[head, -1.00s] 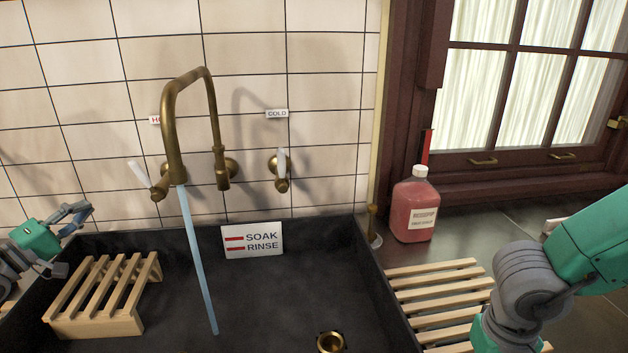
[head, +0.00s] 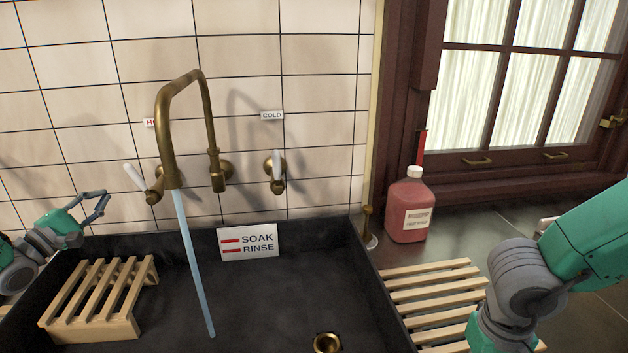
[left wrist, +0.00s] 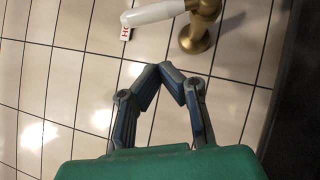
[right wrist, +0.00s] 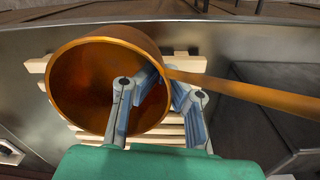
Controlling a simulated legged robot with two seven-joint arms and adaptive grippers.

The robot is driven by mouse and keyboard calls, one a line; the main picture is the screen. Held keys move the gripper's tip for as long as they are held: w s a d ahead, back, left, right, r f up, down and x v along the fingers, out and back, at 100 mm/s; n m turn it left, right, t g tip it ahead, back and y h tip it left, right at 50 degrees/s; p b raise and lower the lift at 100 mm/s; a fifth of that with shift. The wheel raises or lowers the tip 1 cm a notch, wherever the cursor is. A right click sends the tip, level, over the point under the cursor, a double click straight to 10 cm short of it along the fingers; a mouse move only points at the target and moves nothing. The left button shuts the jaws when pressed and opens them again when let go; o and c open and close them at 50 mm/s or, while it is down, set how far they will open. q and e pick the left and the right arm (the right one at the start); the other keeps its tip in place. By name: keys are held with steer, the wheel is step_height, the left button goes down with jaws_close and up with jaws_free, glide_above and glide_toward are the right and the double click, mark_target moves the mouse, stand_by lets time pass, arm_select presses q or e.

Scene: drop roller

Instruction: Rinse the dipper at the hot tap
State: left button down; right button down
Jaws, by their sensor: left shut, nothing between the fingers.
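The brass tap (head: 166,130) arches over the dark sink, with a blue stream of water (head: 195,265) running from its spout. The hot tap's white lever (head: 134,177) points up and left; it also shows in the left wrist view (left wrist: 155,13). My left gripper (head: 104,196) is shut and empty, left of the lever and apart from it. The copper dipper (right wrist: 85,85) shows in the right wrist view, its bowl opening toward the camera and its handle going right. My right gripper (right wrist: 162,85) is shut on the bowl's wall near the handle. The head view hides this gripper and the dipper.
A wooden slatted stand (head: 100,295) is at the sink's left, and a slatted rack (head: 430,290) lies on the right counter. A red bottle (head: 409,208) stands behind the rack. A SOAK/RINSE sign (head: 248,242) is on the sink's back wall. The cold tap (head: 277,172) is right of the spout.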

mark_target(141, 184)
steer(key=shift+r+p, duration=0.35)
steer(key=shift+r, duration=0.05)
arm_select(q)
steer(key=shift+w+d+r, duration=0.3)
steer(key=shift+w+d, duration=0.2)
steer(key=shift+d, duration=0.2)
steer(key=shift+w+d+r, duration=0.35)
steer(key=shift+w+d, duration=0.15)
steer(key=shift+d, duration=0.15)
steer(key=shift+w+d+r, duration=0.3)
steer(key=shift+w+d, duration=0.2)
steer(key=shift+d, duration=0.2)
arm_select(e)
steer(key=shift+r, duration=0.1)
steer(key=shift+r, duration=0.1)
steer(key=shift+a+r+p, duration=0.1)
steer(key=shift+r+p, duration=0.5)
steer(key=shift+p, duration=0.15)
arm_select(q)
steer(key=shift+w+d+r+m, duration=0.2)
steer(key=shift+d+r+m, duration=0.15)
steer(key=shift+d+m, duration=0.15)
arm_select(e)
steer(key=shift+f, duration=0.1)
arm_select(q)
steer(key=shift+d, duration=0.1)
